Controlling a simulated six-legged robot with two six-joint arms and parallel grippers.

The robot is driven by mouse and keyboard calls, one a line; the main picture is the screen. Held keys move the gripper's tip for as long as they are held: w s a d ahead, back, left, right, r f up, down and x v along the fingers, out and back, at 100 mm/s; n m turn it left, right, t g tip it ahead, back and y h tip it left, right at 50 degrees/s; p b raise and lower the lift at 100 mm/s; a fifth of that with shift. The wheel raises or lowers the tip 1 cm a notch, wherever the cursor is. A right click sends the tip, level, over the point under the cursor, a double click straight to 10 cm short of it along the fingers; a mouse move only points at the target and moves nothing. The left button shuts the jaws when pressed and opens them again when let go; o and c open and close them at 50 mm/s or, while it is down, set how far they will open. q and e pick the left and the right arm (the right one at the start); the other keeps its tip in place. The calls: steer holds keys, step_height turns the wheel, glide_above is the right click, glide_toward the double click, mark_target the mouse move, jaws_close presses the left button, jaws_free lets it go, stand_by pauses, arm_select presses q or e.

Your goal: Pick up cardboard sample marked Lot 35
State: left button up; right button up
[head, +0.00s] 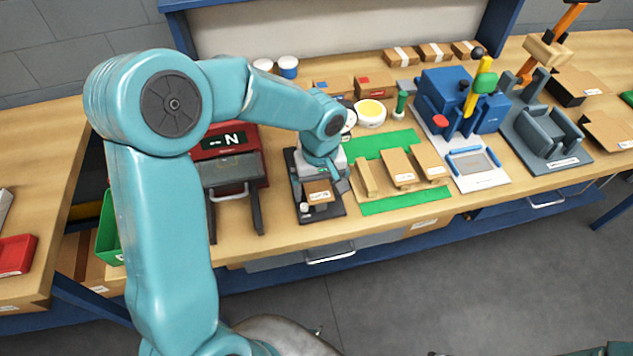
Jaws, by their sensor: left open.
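My left gripper (321,186) is open, pointing down over a small dark stand (331,212) on the bench. A small brown cardboard piece (318,187) with a white label sits on this stand between or just below the fingers; I cannot tell if they touch it. Its label is too small to read surely. On a green mat (385,205) to the right lie more cardboard pieces: a narrow one (367,178), a labelled middle one (397,165) and a labelled right one (430,160). I cannot read which is Lot 35. My right gripper is not in view.
A red and grey machine (228,170) stands close left of the stand. A blue press (455,98) with a yellow lever and a grey fixture (548,135) stand to the right.

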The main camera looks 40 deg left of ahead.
arm_select(q)
steer(key=shift+s, duration=0.1)
steer(key=c, duration=1.2)
steer(key=shift+r, duration=0.1)
